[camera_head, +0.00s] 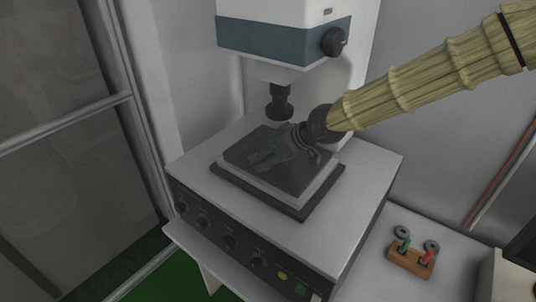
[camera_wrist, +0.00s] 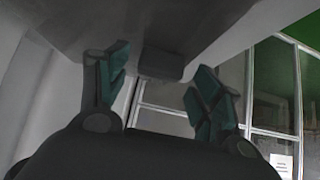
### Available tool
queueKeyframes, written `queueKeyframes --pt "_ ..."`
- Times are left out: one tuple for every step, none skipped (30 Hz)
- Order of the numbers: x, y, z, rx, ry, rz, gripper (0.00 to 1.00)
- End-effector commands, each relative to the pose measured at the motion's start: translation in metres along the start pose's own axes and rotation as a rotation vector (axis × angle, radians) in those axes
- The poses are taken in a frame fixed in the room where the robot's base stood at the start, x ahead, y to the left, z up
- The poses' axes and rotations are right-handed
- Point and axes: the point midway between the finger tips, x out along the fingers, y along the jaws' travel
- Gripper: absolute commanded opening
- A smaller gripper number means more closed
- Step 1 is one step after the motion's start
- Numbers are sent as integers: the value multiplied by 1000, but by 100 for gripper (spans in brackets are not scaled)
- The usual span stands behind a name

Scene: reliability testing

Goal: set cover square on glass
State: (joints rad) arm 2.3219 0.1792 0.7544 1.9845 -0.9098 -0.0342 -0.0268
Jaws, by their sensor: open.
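My gripper (camera_head: 268,157) reaches from the right, low over the dark plate (camera_head: 238,153) on the bench machine's stage. In the wrist view its two teal fingers (camera_wrist: 158,70) stand apart with nothing held between them. I cannot make out the cover square or the glass in either view. My gripper hides part of the plate, and I cannot tell whether the fingers touch it.
The machine's head, with a teal band (camera_head: 280,42) and a black knob (camera_head: 334,41), overhangs the stage. A black lens (camera_head: 279,103) hangs just behind my gripper. A wooden block with green and red pegs (camera_head: 410,260) and dark rings (camera_head: 402,232) sits at lower right.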

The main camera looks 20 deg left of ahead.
Motion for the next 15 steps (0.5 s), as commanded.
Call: queueKeyframes --pt "0 0 0 0 0 0 66" --pt "0 0 0 0 0 0 66" --pt "-1 0 -1 0 0 0 66" --pt "-1 0 -1 0 0 0 66" --pt "-2 0 -1 0 0 0 66" --pt "-3 0 -1 1 1 1 66" --pt "-5 1 -1 1 1 1 66" --pt "-7 1 -1 1 1 1 66" --pt "-10 1 -1 1 2 1 66" --pt "-13 1 0 1 2 1 66" --pt "-16 1 0 1 2 1 66" --pt "-21 1 0 2 2 1 66" --pt "-24 1 0 2 2 1 66" --pt "-28 1 0 2 3 1 66" --pt "-34 1 0 2 4 1 66"
